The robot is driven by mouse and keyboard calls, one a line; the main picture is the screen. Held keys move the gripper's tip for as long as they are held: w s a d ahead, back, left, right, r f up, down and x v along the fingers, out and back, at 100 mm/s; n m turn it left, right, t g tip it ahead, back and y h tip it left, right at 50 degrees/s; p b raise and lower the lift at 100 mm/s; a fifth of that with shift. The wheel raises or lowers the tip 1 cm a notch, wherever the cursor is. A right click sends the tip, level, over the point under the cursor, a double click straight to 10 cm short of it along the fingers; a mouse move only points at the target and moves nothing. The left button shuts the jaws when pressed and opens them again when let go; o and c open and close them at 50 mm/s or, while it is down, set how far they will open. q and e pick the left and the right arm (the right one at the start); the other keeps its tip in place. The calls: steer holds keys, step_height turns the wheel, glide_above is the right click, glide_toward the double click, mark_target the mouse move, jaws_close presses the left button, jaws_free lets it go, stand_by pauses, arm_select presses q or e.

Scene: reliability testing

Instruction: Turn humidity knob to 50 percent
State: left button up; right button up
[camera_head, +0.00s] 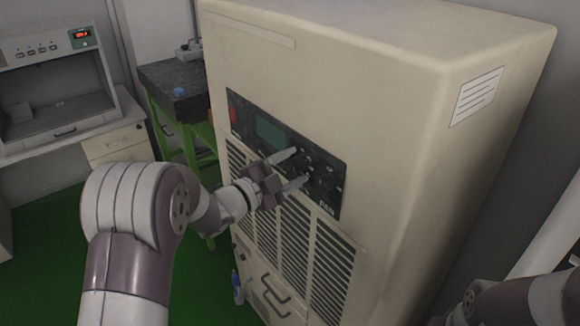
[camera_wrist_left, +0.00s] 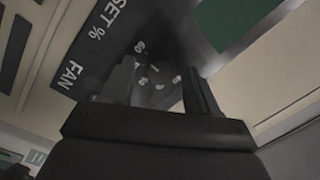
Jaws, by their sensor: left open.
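The tall beige cabinet (camera_head: 330,75) carries a dark control panel (camera_head: 240,122) with a green screen (camera_head: 270,131) and small white markings. My left gripper (camera_head: 292,170) is open, its two fingers pointing at the right part of this panel. In the left wrist view, the open fingers (camera_wrist_left: 158,75) stand on either side of a dark round dial area (camera_wrist_left: 156,84) with white numbers around it. The knob itself is dark and hard to make out; its setting and any finger contact cannot be told. "SET %" and "FAN" lettering shows beside it, upside down.
Vent grilles (camera_head: 295,240) and a handle (camera_head: 273,290) lie below the panel. A green stand with a dark top (camera_head: 172,78) is at the left behind my arm. A bench with an instrument (camera_head: 55,75) stands farther left. Part of my right arm shows at the lower right.

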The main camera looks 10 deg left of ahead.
arm_select(q)
steer(key=shift+w, duration=0.15)
steer(key=shift+c, duration=1.2)
steer(key=c, duration=0.8)
steer(key=shift+n, duration=0.3)
steer(key=n+p, duration=0.2)
steer(key=n, duration=0.1)
steer(key=shift+r, duration=0.15)
steer(key=n+p, duration=0.1)
steer(key=n, duration=0.1)
steer(key=n+g+p, duration=0.1)
steer(key=n, duration=0.1)
steer(key=shift+r+n+p, duration=0.2)
steer(key=shift+n+p, duration=0.15)
steer(key=shift+n, duration=0.05)
steer(key=n+p, duration=0.4)
steer(key=shift+w+a+r+n+g, duration=0.1)
steer(key=shift+a+r+n+g, duration=0.05)
steer(key=shift+n+g, duration=0.2)
steer(key=shift+w+n+h+p, duration=0.1)
steer(key=shift+n+h+p, duration=0.3)
steer(key=shift+n+p, duration=1.15)
steer(key=shift+n, duration=0.3)
